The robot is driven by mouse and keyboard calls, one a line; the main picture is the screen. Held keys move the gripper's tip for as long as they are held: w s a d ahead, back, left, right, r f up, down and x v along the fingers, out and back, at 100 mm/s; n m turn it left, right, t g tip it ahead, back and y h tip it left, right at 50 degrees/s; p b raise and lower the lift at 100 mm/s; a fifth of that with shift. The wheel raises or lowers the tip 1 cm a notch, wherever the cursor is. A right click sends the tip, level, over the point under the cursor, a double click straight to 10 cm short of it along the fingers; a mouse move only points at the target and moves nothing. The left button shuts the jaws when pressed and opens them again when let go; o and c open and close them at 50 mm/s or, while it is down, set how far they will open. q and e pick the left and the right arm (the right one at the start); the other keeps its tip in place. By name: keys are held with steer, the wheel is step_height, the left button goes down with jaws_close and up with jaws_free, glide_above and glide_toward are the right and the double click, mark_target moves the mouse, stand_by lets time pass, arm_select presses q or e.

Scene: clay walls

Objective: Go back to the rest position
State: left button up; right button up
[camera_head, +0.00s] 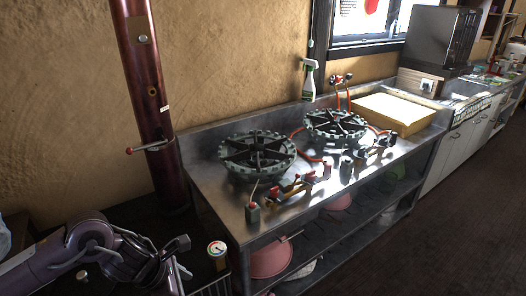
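Part of my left arm comes in at the lower left. It bends and runs down toward the bottom edge, and no gripper fingers can be made out on it. My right arm and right gripper are not in the picture. No object is seen in a gripper.
A steel counter (200,172) carries two round burners (257,152) (336,124) and a shallow tan box (394,112). A dark red pole (143,80) stands at its left. A gauge (217,249) is close to my arm. Dark floor (455,225) at right is clear.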

arm_select(q)
steer(key=d+r+n+t+h, duration=0.1)
steer(key=d+r+n+t, duration=0.15)
steer(key=d+n, duration=0.55)
steer(key=d+r+n+t+h, duration=0.15)
steer(key=d+n+t, duration=0.35)
steer(key=n, duration=0.5)
steer(key=s+a+f+n+g+y, duration=0.35)
steer(key=s+a+n, duration=0.35)
steer(key=n, duration=0.8)
steer(key=s+a+f+n+g+y, duration=0.35)
steer(key=s+a+n, duration=0.4)
steer(key=n, duration=0.65)
step_height(320, 180, down, 28)
steer(key=s+a+f+g, duration=0.1)
steer(key=s+a+f, duration=0.1)
steer(key=s+f, duration=0.7)
steer(key=s+a+f+g, duration=0.1)
steer(key=s+a+f, duration=0.1)
steer(key=s+f, duration=0.8)
steer(key=shift+s+a+f, duration=0.15)
steer(key=shift+a+f, duration=0.1)
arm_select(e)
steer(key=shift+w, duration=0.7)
